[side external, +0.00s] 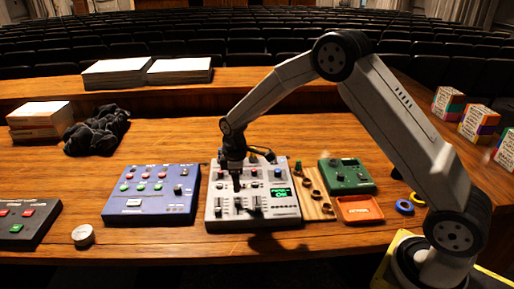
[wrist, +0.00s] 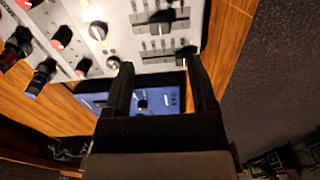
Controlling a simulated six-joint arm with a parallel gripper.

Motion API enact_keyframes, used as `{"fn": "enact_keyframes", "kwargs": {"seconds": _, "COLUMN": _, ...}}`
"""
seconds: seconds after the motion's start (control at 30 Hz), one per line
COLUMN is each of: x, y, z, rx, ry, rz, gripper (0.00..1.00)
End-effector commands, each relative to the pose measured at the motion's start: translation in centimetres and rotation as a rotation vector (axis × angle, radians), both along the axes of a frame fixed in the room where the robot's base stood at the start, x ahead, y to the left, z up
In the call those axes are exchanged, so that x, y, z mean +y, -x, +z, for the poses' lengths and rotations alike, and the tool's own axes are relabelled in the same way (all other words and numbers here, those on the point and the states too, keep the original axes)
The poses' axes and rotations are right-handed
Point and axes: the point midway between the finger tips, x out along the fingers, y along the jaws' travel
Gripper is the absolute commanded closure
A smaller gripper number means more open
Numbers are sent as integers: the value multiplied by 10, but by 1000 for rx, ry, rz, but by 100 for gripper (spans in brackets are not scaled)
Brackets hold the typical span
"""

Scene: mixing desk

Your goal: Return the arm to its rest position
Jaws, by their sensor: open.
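My gripper (side external: 236,180) is over the grey mixing console (side external: 212,217) in the side external view, its fingers pointing down close to the console's faders and knobs. In the wrist view my gripper (wrist: 160,85) shows two dark fingers spread apart with nothing between them. The grey console (wrist: 135,20) fills the top of that view, with a fader cap near the fingertips. I cannot tell whether a finger touches the console. My arm arches from its base at the right, across to the console.
A blue panel (side external: 150,211) stands left of the console. Right of it are a wooden rack (side external: 314,206), a green box (side external: 345,187), an orange tray (side external: 360,209) and tape rings (side external: 404,207). Dark cloth (side external: 97,133) and paper stacks (side external: 115,75) lie farther back.

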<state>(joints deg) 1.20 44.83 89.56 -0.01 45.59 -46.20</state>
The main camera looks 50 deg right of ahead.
Motion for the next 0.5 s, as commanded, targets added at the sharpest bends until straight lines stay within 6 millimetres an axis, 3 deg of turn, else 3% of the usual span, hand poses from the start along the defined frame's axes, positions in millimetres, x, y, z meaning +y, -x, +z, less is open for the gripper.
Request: {"fn": "enact_keyframes", "kwargs": {"seconds": 0.5, "x": 0, "y": 5, "z": 6, "rx": -8, "ry": 0, "rz": -20, "gripper": 26}}
